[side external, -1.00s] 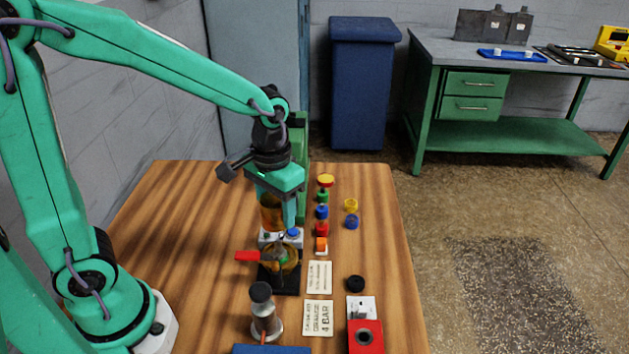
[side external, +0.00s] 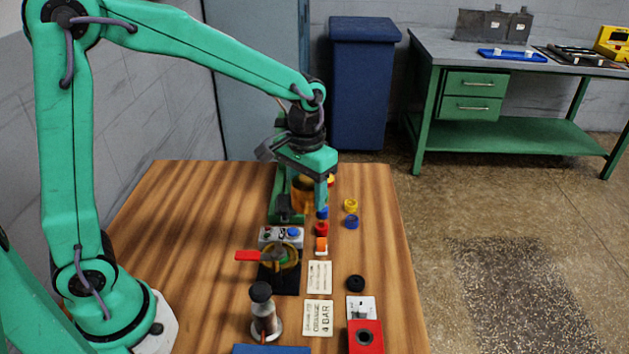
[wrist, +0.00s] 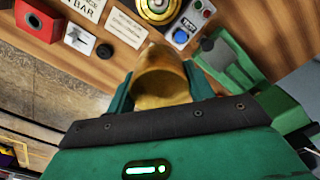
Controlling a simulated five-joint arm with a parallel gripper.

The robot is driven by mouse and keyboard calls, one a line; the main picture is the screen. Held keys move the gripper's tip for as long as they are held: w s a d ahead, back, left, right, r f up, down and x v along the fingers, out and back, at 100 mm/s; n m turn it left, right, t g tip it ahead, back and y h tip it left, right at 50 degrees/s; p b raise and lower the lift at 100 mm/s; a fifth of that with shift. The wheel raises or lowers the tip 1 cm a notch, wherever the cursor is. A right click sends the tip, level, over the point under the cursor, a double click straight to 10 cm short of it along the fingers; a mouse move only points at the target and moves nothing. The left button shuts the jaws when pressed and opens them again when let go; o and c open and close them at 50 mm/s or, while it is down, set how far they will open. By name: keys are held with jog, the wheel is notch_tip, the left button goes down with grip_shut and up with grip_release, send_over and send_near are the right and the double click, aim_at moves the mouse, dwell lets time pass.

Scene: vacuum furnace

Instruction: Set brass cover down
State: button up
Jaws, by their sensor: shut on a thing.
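My gripper (side external: 310,197) is shut on the brass cover (side external: 302,194), a hollow amber-gold cup shape. The round brass fixture (side external: 284,256) on a black plate, with a red handle (side external: 248,256), stands nearer the camera, apart from the cover.
A green machine (side external: 282,195) stands close on the left of the cover. Coloured knobs, such as the red one (side external: 321,229) and the blue one (side external: 351,222), lie close by on the right. A button box (side external: 280,236) is nearer. The table's left side (side external: 190,230) is clear.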

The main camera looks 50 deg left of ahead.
jog(key=w+f, duration=0.1)
jog(key=w, duration=0.8)
jog(key=w+d+f, duration=0.1)
jog(key=w+f, duration=0.1)
jog(key=w, duration=0.7)
jog(key=shift+d, duration=0.3)
jog(key=shift+w+a, duration=0.1)
send_over(350, 190)
notch_tip(350, 190, down, 7)
jog(key=shift+w+r, duration=0.1)
jog(key=shift+f, duration=2.05)
jog(key=shift+f, duration=0.2)
jog(key=o, duration=0.8)
